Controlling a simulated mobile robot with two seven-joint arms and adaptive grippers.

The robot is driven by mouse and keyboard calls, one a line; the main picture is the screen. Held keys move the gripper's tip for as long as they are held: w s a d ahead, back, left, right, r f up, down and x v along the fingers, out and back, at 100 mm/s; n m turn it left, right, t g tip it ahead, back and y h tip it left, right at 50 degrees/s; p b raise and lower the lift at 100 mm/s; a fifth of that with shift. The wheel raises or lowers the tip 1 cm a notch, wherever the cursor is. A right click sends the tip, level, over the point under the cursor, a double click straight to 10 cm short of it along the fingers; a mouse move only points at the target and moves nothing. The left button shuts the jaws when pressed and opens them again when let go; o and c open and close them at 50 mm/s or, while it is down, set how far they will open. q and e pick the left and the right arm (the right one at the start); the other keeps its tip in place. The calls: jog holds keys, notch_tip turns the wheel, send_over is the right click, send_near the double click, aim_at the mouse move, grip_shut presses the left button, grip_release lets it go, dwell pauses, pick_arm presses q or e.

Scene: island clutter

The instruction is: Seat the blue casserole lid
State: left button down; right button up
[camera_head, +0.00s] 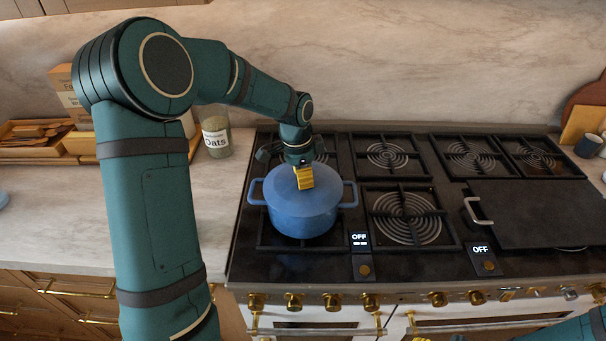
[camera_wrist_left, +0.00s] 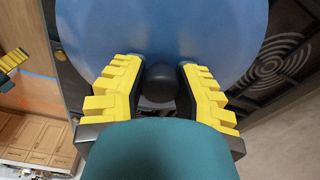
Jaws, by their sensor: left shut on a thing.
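The blue casserole pot (camera_head: 302,224) with two side handles stands on the front left burner. The blue lid (camera_head: 328,188) lies over the pot's mouth and looks about level. I cannot tell whether a thin gap is left at the rim. My left gripper (camera_head: 304,178) comes down from above at the lid's middle. In the left wrist view its yellow fingers are shut on the dark round knob (camera_wrist_left: 161,83) of the lid, which fills the top of that view (camera_wrist_left: 160,30). Only yellow bits of my right gripper (camera_head: 440,338) show at the bottom edge.
The stove (camera_head: 405,258) has several burners with black grates. A dark flat griddle plate (camera_head: 535,212) with a metal handle covers the front right. An oats jar (camera_head: 216,137) stands left of the stove, behind my left arm. The front middle burner is empty.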

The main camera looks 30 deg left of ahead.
pick_arm(q)
jog(key=c, duration=0.7)
grip_release()
notch_tip(320, 180, up, 12)
jog(key=s+a, duration=0.1)
jog(key=shift+f, duration=0.1)
